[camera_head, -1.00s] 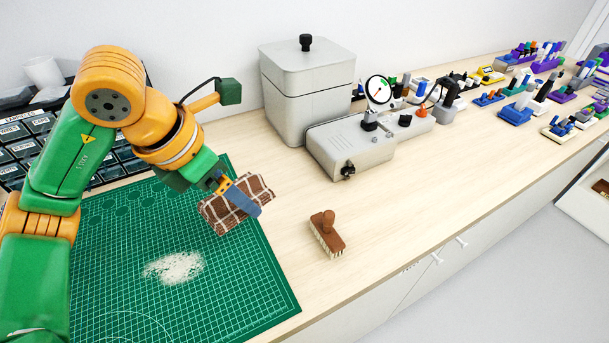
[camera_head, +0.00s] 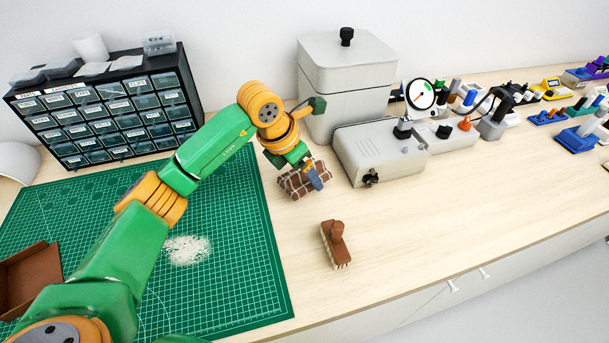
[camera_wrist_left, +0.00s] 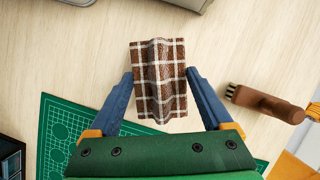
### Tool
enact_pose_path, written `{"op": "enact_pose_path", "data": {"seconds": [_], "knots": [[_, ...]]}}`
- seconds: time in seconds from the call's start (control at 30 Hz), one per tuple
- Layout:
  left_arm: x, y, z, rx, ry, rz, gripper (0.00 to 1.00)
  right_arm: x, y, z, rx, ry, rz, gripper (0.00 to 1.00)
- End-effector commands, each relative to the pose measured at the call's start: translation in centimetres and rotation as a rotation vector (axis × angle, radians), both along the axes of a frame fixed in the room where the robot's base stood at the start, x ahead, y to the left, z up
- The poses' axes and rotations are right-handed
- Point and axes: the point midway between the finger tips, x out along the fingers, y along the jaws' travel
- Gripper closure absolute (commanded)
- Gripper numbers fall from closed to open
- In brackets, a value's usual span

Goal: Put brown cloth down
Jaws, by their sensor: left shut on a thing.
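The brown cloth (camera_head: 293,182), checked with white lines, is at the bench top just right of the green mat's upper right corner. In the left wrist view the cloth (camera_wrist_left: 158,105) sits between the two blue fingers, slightly creased along its middle, with bare wood around it. My left gripper (camera_head: 314,181) is shut on it, pointing down; it also shows in the left wrist view (camera_wrist_left: 160,76). I cannot tell whether the cloth touches the bench.
A brown brush (camera_head: 335,243) lies right of the cloth. The green mat (camera_head: 235,270) carries a pale powder heap (camera_head: 187,250). A grey device (camera_head: 378,154) and a lidded grey box (camera_head: 345,85) stand behind. A drawer cabinet (camera_head: 105,110) is back left. The front right bench is clear.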

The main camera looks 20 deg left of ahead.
Motion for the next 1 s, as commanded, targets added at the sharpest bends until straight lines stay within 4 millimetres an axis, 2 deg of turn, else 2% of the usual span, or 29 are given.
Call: {"op": "enact_pose_path", "data": {"seconds": [0.1,0.2,0.9,0.93,0.97,1.0], "knots": [[0.1,0.0,-1.9,0.001,0.007,0.0,0.61,0.0,-0.1,1.6,-0.002,-0.001,0.001,0.47],[0.1,0.0,-3.1,0.001,0.003,0.0,0.61,0.1,-0.2,1.8,-0.004,-0.002,0.001,0.47],[-0.1,0.0,-5.0,0.005,0.015,-0.003,0.61,0.1,-0.4,0.3,-0.006,-0.003,0.0,0.47],[-0.2,0.0,-5.0,0.006,0.017,-0.003,0.08,0.1,-0.4,0.3,-0.006,-0.003,0.0,0.47],[-0.2,0.0,-5.0,0.006,0.018,-0.003,0.0,0.1,-0.4,0.3,-0.006,-0.003,0.0,0.47],[-0.2,0.0,-5.1,0.006,0.018,-0.003,0.0,0.1,-0.3,0.3,-0.006,-0.003,0.0,0.47]]}}
